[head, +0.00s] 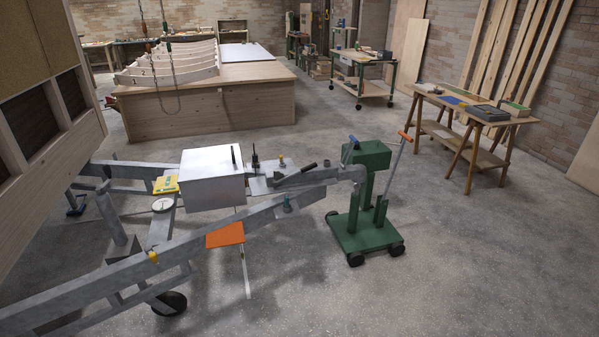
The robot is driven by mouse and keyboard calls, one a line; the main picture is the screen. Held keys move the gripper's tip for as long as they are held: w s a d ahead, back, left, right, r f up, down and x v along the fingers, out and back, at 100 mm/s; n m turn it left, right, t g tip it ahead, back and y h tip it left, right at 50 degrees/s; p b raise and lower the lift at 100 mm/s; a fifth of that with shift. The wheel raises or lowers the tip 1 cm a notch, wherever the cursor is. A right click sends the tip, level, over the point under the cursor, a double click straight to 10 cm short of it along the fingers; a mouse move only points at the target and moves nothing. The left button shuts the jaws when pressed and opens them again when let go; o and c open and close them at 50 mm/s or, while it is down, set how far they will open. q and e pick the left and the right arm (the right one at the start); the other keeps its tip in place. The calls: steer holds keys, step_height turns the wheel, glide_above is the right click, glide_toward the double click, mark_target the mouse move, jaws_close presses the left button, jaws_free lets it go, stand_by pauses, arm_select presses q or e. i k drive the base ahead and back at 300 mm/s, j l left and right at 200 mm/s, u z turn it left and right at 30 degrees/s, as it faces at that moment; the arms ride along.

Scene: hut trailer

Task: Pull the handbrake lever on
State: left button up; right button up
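The trailer's grey metal drawbar (230,229) runs from the lower left to a coupling near the picture's middle. On it, by the coupling, a short lever with a black grip (308,167) slants up to the right at a low angle; it looks like the handbrake lever. Its pivot is too small to make out. Neither of my grippers is in view.
A green wheeled stand (365,233) with an orange-gripped handle (405,136) is at the coupling end. A pale box (211,182) and an orange plate (225,235) are at the drawbar. A workbench (472,118) stands right. Floor at the lower right is clear.

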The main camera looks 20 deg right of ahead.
mark_target(275, 182)
steer(key=i+l+u, duration=0.1)
steer(key=i+l, duration=0.3)
steer(key=i+l+u, duration=0.1)
steer(key=i+l, duration=0.85)
steer(key=i+l+u, duration=0.15)
steer(key=i+l, duration=0.25)
steer(key=i+l+u, duration=0.1)
steer(key=i+l, duration=0.3)
steer(key=l, duration=0.2)
steer(key=i+l+u, duration=0.1)
steer(key=i+l, duration=0.3)
steer(key=l, duration=0.15)
